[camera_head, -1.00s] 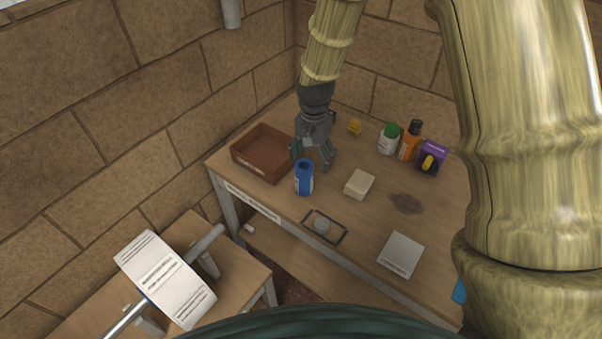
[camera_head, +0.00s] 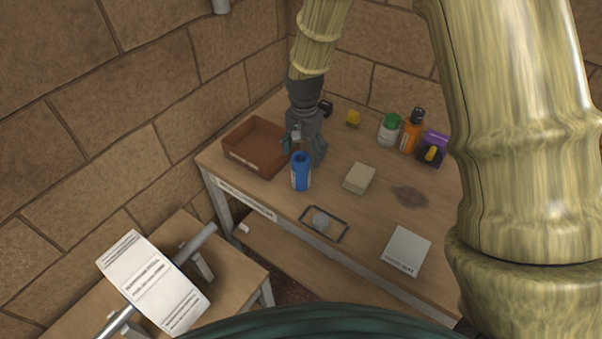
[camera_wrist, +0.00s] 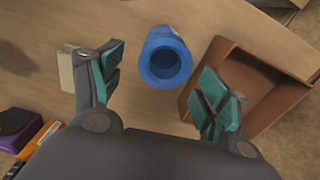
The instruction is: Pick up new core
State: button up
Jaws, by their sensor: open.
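The new core looks to be the blue hollow cylinder (camera_head: 301,172) standing upright on the table near its front left edge. In the wrist view the blue core (camera_wrist: 165,62) shows its open ring end, between and beyond the two fingers. My gripper (camera_head: 306,150) is just behind the core in the head view. In the wrist view my gripper (camera_wrist: 163,95) has its teal-padded fingers spread wide apart, with nothing between the pads. The core's far side is hidden.
A brown open box (camera_head: 256,147) stands close left of the core. A beige block (camera_head: 359,178) is to its right. A small black-framed tray (camera_head: 324,223) lies in front. Bottles (camera_head: 411,131) stand at the back right. A paper roll (camera_head: 155,282) sits on the side stand.

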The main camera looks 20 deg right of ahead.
aim_at(301, 173)
notch_tip(301, 173, down, 3)
jog(key=shift+r, duration=0.1)
jog(key=shift+s+a+f+p, duration=0.1)
jog(key=shift+a+f+p, duration=0.1)
jog(key=shift+f+p, duration=0.35)
jog(key=shift+s+a+f+p, duration=0.15)
jog(key=shift+f+p, duration=0.1)
jog(key=shift+f, duration=0.55)
jog(key=shift+s+a+f+p, duration=0.1)
jog(key=shift+a+f+p, duration=0.1)
jog(key=shift+f+p, duration=0.35)
jog(key=shift+f, duration=1)
jog(key=c, duration=1.1)
